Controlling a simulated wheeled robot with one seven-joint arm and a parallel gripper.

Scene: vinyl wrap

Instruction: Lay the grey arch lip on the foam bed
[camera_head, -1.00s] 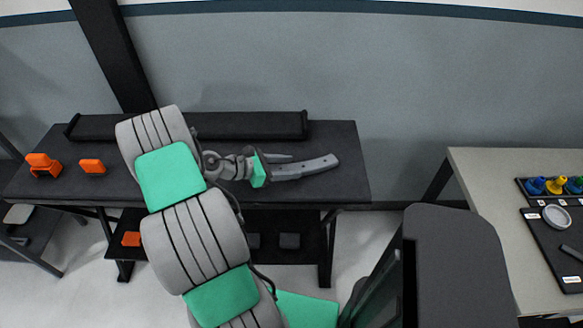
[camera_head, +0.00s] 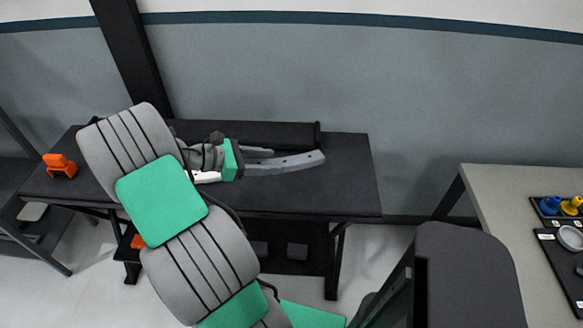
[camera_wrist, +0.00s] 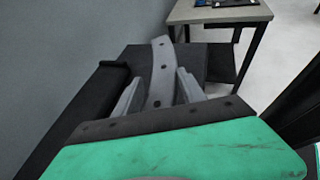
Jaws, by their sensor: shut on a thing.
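The grey arch lip (camera_head: 298,162) is a long, slightly curved strip with dark holes. My gripper (camera_head: 262,157) is shut on it, and its free end points right over the dark bench. In the wrist view the lip (camera_wrist: 162,72) runs between the two grey fingers of my gripper (camera_wrist: 157,90) and reaches away beyond them. The held end is partly hidden by the fingers and the green-and-black gripper body. Whether the lip touches the surface below, I cannot tell. I cannot tell a foam bed apart from the dark bench top (camera_head: 340,190).
A raised black bar (camera_head: 290,132) runs along the bench's back edge by the wall. An orange block (camera_head: 60,166) stands at the bench's left end. A pale table (camera_head: 500,200) at the right holds small coloured parts. The bench's right end is clear.

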